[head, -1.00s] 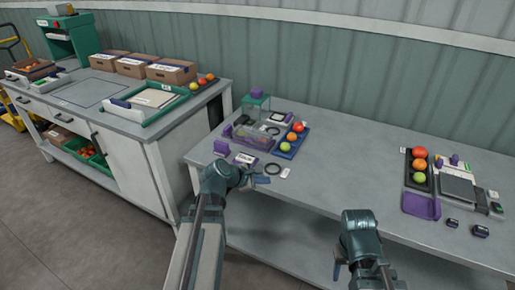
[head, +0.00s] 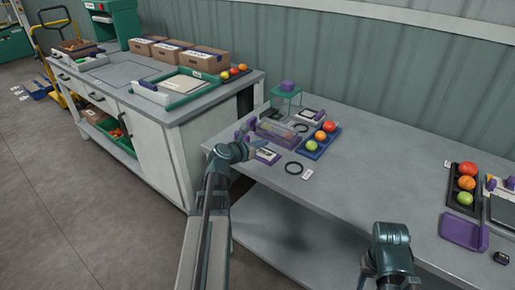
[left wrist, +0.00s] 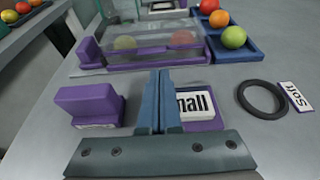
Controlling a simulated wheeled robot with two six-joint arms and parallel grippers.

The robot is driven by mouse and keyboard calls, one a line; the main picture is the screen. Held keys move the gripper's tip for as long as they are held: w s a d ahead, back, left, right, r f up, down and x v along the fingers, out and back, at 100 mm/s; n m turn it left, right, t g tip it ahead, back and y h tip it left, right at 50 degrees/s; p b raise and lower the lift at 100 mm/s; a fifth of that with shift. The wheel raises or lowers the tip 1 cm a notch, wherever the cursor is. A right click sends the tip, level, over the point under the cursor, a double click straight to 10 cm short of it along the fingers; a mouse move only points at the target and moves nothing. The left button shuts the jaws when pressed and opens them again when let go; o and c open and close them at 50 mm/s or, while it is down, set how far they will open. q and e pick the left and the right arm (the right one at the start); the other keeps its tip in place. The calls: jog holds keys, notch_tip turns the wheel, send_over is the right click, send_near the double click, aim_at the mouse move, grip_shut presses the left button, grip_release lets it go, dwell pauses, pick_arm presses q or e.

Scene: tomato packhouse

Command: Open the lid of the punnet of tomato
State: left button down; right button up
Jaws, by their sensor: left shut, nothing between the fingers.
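The clear punnet (left wrist: 150,58) with purple edging stands on the right-hand table, with tomatoes visible through its wall. It also shows in the head view (head: 277,134). Whether its lid is fully down I cannot tell. My left gripper (left wrist: 161,78) is shut and empty in the left wrist view, its fingertips pointing at the punnet's near side. In the head view my left gripper (head: 256,143) is at the table's left end, beside the punnet. My right gripper (head: 368,270) is low at the table's front edge, its fingers mostly hidden.
A purple block (left wrist: 88,104) and a "Small" card holder (left wrist: 201,108) flank my left fingers. A black ring (left wrist: 261,98) and a "Soft" card (left wrist: 295,95) lie right. A blue tray (left wrist: 238,53) holds tomatoes. A purple tray (head: 464,233) lies farther right; mid-table is clear.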

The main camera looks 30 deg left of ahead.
aim_at(274, 139)
pick_arm(q)
jog(key=shift+b+x, duration=0.55)
jog(key=shift+x, duration=1.8)
